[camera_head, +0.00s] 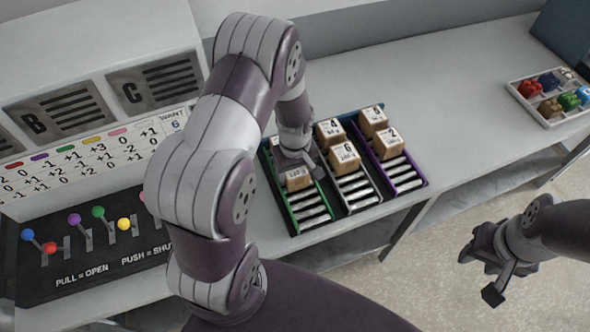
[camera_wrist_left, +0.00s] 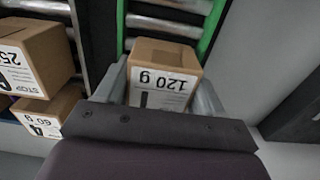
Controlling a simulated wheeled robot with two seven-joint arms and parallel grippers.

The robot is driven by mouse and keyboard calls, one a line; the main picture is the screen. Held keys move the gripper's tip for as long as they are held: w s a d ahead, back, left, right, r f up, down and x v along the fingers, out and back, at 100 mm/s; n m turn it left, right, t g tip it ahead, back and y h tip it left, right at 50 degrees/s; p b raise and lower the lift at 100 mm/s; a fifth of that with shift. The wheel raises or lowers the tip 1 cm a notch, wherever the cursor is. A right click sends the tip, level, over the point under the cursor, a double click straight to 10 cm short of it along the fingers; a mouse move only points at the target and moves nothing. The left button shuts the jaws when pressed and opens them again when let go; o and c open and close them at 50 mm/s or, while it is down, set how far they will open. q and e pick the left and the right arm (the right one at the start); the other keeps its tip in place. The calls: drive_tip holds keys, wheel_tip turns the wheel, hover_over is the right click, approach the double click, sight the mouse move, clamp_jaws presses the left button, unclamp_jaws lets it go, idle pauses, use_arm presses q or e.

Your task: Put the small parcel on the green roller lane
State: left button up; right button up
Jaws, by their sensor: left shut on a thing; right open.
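The small parcel (camera_head: 297,180) is a brown box with a white label, at the green roller lane (camera_head: 309,214), the leftmost of three lanes. My left gripper (camera_head: 298,166) reaches down over it and is shut on it. In the left wrist view the parcel (camera_wrist_left: 161,80), labelled 120 g, sits between the two fingers. The green rail (camera_wrist_left: 213,27) and rollers show beyond it. I cannot tell whether the parcel touches the rollers. My right gripper (camera_head: 487,268) is open and empty, off the table's front edge above the floor.
The middle lane (camera_head: 357,190) holds boxes (camera_head: 345,159) beside the parcel; the purple lane (camera_head: 402,175) holds boxes too. A lever panel (camera_head: 90,245) and label boards stand left. A tray of coloured pieces (camera_head: 548,93) is far right. The table between is clear.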

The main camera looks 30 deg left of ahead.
use_arm(q)
drive_tip(key=o, duration=0.9)
drive_tip(key=shift+f, duration=0.1)
drive_tip(key=shift+c, duration=0.2)
drive_tip(key=shift+o, duration=1.2)
drive_tip(key=shift+w+d, duration=0.1)
drive_tip(key=shift+d, duration=0.05)
wheel_tip(320, 180, up, 12)
drive_tip(key=shift+f+b, duration=0.15)
drive_tip(key=shift+b, duration=0.5)
drive_tip(key=s+d+r+m+t, duration=0.1)
drive_tip(key=s+d+m, duration=0.4)
drive_tip(key=s+m, duration=0.4)
drive_tip(key=shift+r+m, duration=0.3)
drive_tip(key=shift+m, duration=0.3)
